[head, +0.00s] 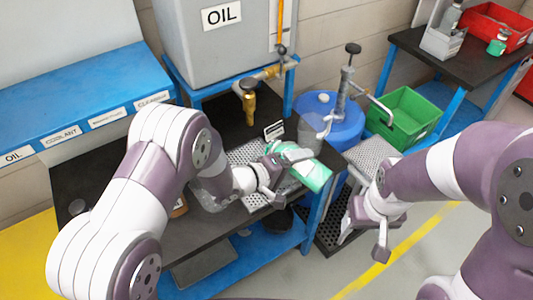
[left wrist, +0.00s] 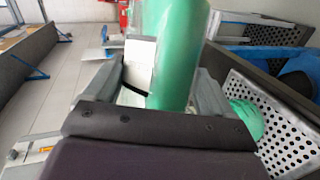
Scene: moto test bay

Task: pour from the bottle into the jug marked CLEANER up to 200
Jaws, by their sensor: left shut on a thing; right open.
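My left gripper (head: 275,175) is shut on a green bottle (head: 312,173), which is tilted above the front of the black bench. The bottle also shows between the fingers in the left wrist view (left wrist: 178,65). A clear vessel (head: 210,192) stands partly behind my left wrist; no mark on it can be read. I cannot pick out the jug marked CLEANER. My right gripper (head: 368,232) is open and empty to the right of the bench, apart from the bottle.
A perforated tray (head: 242,153) lies on the bench with a small label card (head: 274,131) behind it. The OIL tank's brass tap (head: 249,107) hangs over the bench. A blue drum (head: 345,135) with a pump and a green crate (head: 405,117) stand to the right.

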